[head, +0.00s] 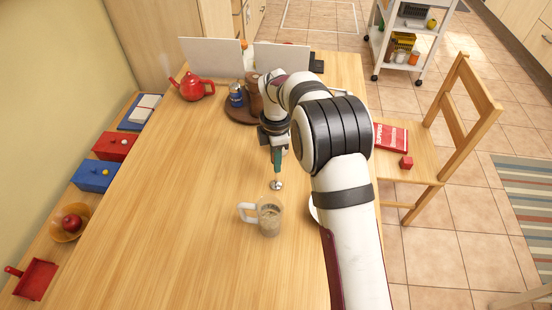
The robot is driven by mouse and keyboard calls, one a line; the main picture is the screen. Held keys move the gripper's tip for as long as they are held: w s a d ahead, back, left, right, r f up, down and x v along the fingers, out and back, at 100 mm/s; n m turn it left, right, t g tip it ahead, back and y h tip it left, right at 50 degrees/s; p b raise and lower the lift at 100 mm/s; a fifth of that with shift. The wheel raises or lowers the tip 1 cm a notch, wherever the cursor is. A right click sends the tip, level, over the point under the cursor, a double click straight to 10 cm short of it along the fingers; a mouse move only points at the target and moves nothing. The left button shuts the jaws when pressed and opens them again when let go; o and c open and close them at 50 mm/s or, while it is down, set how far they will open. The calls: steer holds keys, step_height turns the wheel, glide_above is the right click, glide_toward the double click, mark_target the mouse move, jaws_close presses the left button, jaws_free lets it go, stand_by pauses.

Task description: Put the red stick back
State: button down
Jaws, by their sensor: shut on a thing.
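My gripper (276,147) points down above the middle of the wooden table. It is shut on a teal-handled tool (277,170) with a round silver end, which hangs upright just behind a glass mug. I see no red stick in this view. My arm hides part of the table's right side.
The glass mug (269,217) holds a brownish drink. A red teapot (192,87) stands at the back left; a round brown tray (237,118) bears a blue jar (236,95). Boxes line the left bench. A chair (415,163) holds a red book. The table's front left is clear.

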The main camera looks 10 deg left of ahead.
steer(key=c, duration=0.8)
jaws_free()
steer(key=shift+f, duration=0.1)
steer(key=shift+o, duration=0.2)
step_height(320, 180, up, 12)
steer(key=shift+r, duration=0.1)
steer(key=shift+s+d+r, duration=0.15)
steer(key=shift+d+r, duration=0.05)
steer(key=shift+r, duration=0.05)
steer(key=s+d+r+m+y, duration=0.1)
steer(key=s+d+r+m, duration=0.2)
steer(key=s+d+m, duration=0.5)
steer(key=s+d+r+m, duration=0.2)
steer(key=s+d+m, duration=0.1)
steer(key=s+m, duration=0.8)
steer(key=s+d+f+m, duration=0.1)
steer(key=s+f+m, duration=0.1)
steer(key=s+m, duration=0.2)
steer(key=s+d+f+m, duration=0.1)
steer(key=s+m, duration=0.4)
steer(key=s, duration=0.5)
steer(key=shift+f+y, duration=0.4)
steer(key=shift+f, duration=0.5)
